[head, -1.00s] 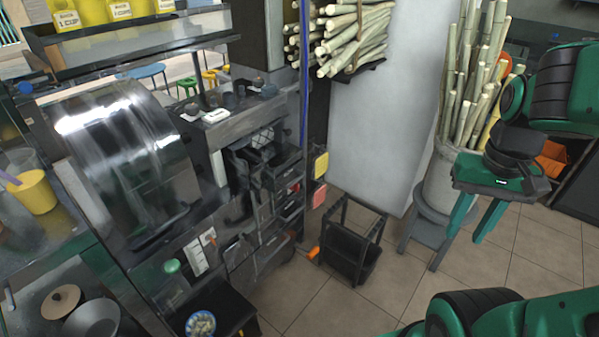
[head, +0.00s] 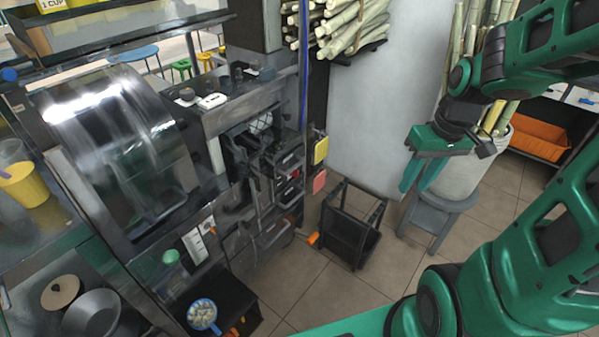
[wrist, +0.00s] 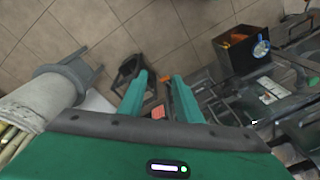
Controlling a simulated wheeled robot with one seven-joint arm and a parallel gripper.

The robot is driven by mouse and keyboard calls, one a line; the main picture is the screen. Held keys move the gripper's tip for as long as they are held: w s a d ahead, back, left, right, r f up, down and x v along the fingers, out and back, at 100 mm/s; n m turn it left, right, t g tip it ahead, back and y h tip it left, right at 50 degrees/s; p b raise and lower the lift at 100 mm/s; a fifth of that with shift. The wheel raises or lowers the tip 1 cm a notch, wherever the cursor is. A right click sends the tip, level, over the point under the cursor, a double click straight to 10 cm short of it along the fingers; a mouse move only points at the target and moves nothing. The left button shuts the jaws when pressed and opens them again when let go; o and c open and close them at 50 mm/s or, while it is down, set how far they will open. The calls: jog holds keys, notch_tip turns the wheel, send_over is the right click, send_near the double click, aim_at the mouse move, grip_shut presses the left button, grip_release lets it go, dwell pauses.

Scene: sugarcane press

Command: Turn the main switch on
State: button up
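A white switch panel (head: 194,246) is on the front of the press cabinet at the left in the head view. A second small light plate (head: 207,226) with a red spot is beside it. I cannot tell which of these is the main switch, or its position. A round green knob (head: 171,257) is left of the panels. My gripper (head: 415,187) is open and empty, well to the right of the panels, in front of the cane bucket. In the wrist view my gripper (wrist: 158,76) has its two green fingers apart, with nothing between them.
A black stool (head: 350,228) stands on the tiled floor between my gripper and the press (head: 115,140). A grey stool (head: 437,215) supports the cane bucket (head: 468,172). A dark box (wrist: 240,55) with a blue-rimmed bowl (wrist: 261,48) is below the cabinet. An orange crate (head: 538,132) is at right.

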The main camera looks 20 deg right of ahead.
jog(key=w+a+f+n+t+y, duration=0.1)
jog(key=w+a+f+n, duration=0.1)
jog(key=w+f+n, duration=0.3)
jog(key=w+a+f+t+y, duration=0.1)
jog(key=w+a+f, duration=0.1)
jog(key=w, duration=0.5)
jog(key=n+t+y, duration=0.3)
jog(key=t+y, duration=0.2)
jog(key=t, duration=0.3)
send_near(298, 170)
jog(key=x, duration=0.9)
jog(key=shift+w+d, duration=0.1)
jog(key=shift+w, duration=0.05)
jog(key=shift+r, duration=0.1)
grip_shut()
jog(key=shift+d, duration=0.1)
